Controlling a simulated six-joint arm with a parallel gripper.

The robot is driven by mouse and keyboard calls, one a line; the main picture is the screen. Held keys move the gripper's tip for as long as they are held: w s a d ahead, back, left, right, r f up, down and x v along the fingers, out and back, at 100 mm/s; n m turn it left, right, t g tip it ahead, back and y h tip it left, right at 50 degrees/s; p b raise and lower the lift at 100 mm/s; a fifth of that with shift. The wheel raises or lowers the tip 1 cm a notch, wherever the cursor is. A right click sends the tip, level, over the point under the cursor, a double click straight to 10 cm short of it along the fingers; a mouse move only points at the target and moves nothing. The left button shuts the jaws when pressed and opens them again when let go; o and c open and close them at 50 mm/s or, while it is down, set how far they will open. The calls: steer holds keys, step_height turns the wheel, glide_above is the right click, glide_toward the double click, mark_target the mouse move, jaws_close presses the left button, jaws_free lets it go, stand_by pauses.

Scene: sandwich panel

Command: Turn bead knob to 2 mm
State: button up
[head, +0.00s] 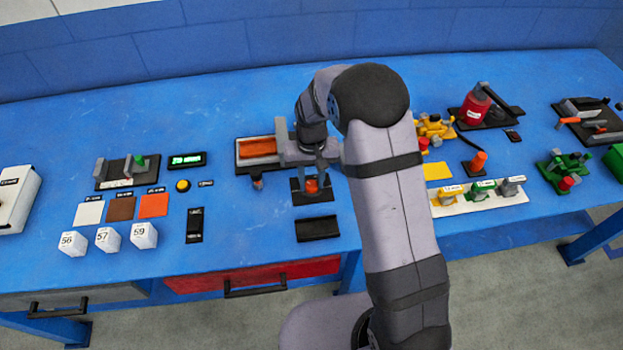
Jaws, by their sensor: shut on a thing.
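My gripper (312,178) points down at an orange knob (312,186) on a small black base (314,196), in the middle of the table. The fingers are shut on this knob and partly cover it. I cannot read any label or scale on it, so I cannot tell its setting or confirm that it is the bead knob.
Behind the gripper is a tray with an orange slab (257,149). A black block (317,229) lies in front. To the left are a green display (187,160), a yellow button (183,185) and white numbered cubes (108,239). Clamps and a red canister (474,108) stand right.

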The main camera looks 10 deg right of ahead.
mark_target(311, 184)
steer(key=shift+m, duration=1.2)
steer(key=o, duration=1)
steer(key=shift+o, duration=0.2)
steer(key=shift+r, duration=0.15)
steer(key=shift+r+b, duration=0.65)
steer(key=shift+r, duration=2.95)
